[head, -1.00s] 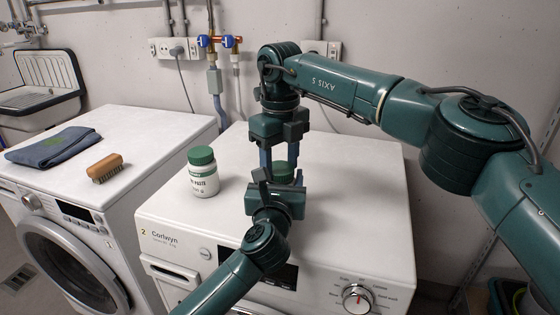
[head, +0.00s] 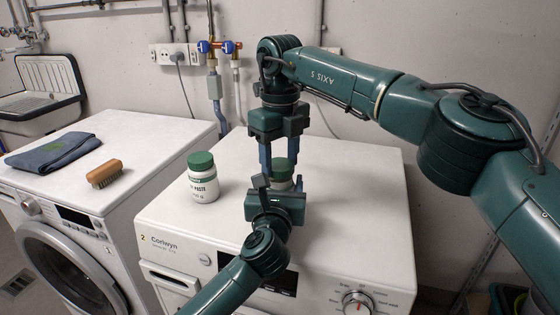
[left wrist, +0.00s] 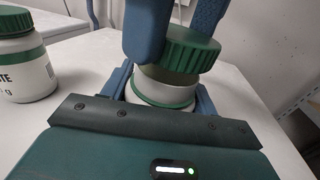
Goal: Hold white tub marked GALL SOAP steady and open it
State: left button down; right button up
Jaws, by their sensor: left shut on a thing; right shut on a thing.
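A white tub (head: 283,185) with a green lid (head: 283,165) is on the right-hand machine, partly hidden by my grippers. Its label is not readable. My left gripper (head: 280,188) is shut around the tub's white body, which also shows in the left wrist view (left wrist: 160,93). My right gripper (head: 280,160) comes from above, shut on the green lid, one finger on each side. In the left wrist view the lid (left wrist: 190,50) is tilted and raised over the tub, with a pale band between lid and body.
A second white tub with green lid (head: 202,180), label reading PASTE, stands to the left on the same machine top (head: 355,190). The left machine (head: 150,140) carries a folded blue cloth (head: 54,150) and a brush (head: 105,174). Taps and pipes (head: 218,48) are on the wall behind.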

aim_at(280, 164)
pick_arm(q)
jog(key=shift+r, duration=0.1)
pick_arm(e)
jog(key=shift+r, duration=2.05)
pick_arm(q)
jog(key=shift+c, duration=1.8)
grip_release()
